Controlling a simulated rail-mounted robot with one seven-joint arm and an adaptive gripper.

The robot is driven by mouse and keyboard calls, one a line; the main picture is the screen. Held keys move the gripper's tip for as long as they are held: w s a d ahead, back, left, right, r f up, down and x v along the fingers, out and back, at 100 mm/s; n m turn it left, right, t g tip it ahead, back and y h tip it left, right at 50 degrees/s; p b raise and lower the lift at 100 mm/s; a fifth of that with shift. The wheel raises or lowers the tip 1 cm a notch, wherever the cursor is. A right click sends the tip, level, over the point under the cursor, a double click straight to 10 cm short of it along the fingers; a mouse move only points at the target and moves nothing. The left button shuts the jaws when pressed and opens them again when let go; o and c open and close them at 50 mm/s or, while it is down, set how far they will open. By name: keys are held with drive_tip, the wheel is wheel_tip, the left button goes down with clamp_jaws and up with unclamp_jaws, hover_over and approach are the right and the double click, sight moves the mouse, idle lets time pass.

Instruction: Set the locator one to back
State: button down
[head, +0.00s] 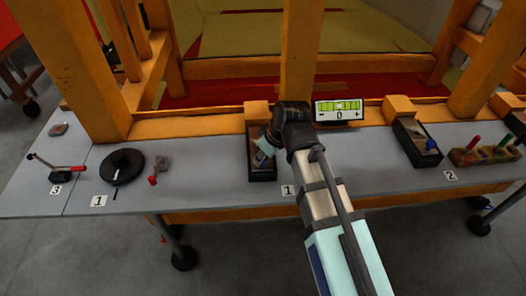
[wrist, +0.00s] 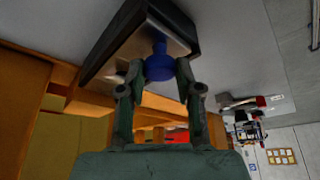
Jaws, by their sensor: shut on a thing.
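Locator one is a dark box (head: 263,175) with a metal top plate, on the grey bench beside a label "1". It also shows at the top of the wrist view (wrist: 180,28). My gripper (wrist: 160,75) is shut on its blue knob (wrist: 160,66), one finger on each side. In the head view my gripper (head: 266,146) is over the box, and my arm hides part of it along with the knob. I cannot tell exactly where the knob stands along the plate.
A small display (head: 339,109) showing "0" stands right of my wrist. A similar box with a blue knob (head: 431,145) is farther right, beside a rack of coloured handles (head: 485,152). A black disc (head: 122,166) and red-handled levers are left. Orange posts rise behind.

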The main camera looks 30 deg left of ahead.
drive_tip(key=s+d, duration=0.2)
drive_tip(key=shift+s+d+f, duration=0.1)
drive_tip(key=shift+s+d, duration=0.05)
drive_tip(key=shift+s, duration=0.25)
drive_tip(key=c, duration=0.8)
unclamp_jaws()
drive_tip(key=shift+s, duration=0.1)
drive_tip(key=v, duration=1.2)
